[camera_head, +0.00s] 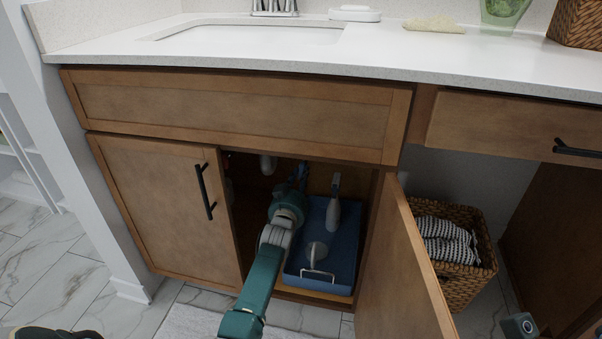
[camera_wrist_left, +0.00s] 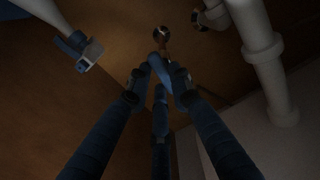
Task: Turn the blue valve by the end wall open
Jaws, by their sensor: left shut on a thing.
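The blue valve handle (camera_wrist_left: 162,72) shows in the left wrist view, between the fingertips of my left gripper (camera_wrist_left: 158,88). The gripper is shut on it. A metal stem and round fitting (camera_wrist_left: 160,33) sit just beyond the handle. In the head view my left arm reaches into the open cabinet under the sink, and the left gripper (camera_head: 301,173) is in shadow at the back. I cannot make out the valve there, nor tell how far it is turned. The fingers of my right gripper are not in view.
A blue caddy (camera_head: 345,255) with a spray bottle (camera_head: 333,205) stands right of my arm. The right cabinet door (camera_head: 405,265) is open; the left door (camera_head: 165,205) is shut. White pipes (camera_wrist_left: 262,50) run close by the valve. A wicker basket (camera_head: 465,280) stands further right.

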